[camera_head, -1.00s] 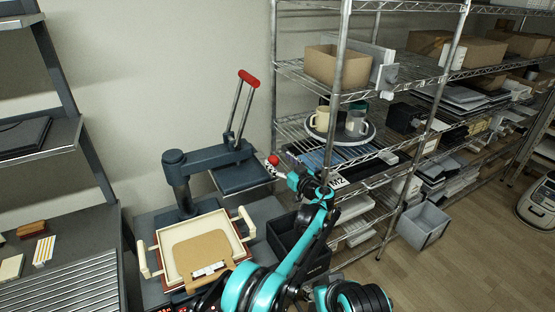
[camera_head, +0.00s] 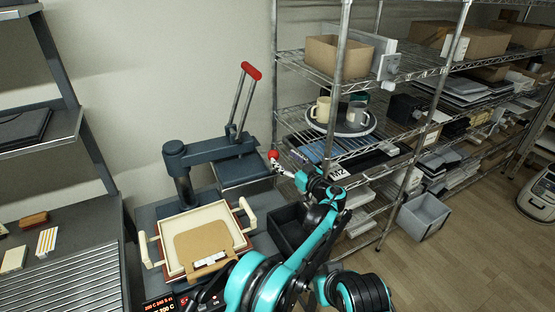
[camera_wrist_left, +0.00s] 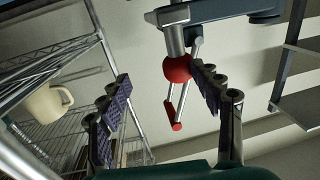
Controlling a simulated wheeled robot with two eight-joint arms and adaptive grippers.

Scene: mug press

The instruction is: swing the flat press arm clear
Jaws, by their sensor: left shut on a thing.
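The dark blue flat press arm (camera_head: 215,150) extends right from its upright post (camera_head: 184,187). Its flat plate (camera_head: 243,168) hangs right of and behind the cream-framed press bed (camera_head: 190,215), not over it. A lever with a red grip (camera_head: 251,71) rises above the plate, tilted right. A red ball knob (camera_head: 273,154) sits at the arm's right end. My left gripper (camera_head: 279,165) is shut on this knob. In the wrist view, the red knob (camera_wrist_left: 177,68) shows by the right finger of my left gripper (camera_wrist_left: 158,82). My right gripper is not visible.
A wire shelf rack (camera_head: 345,75) stands close right, holding a round tray (camera_head: 340,128) with a cream mug (camera_head: 322,109). A black bin (camera_head: 290,232) sits beside the press bed. A brown board (camera_head: 205,248) lies on the bed. A dark shelf unit stands left.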

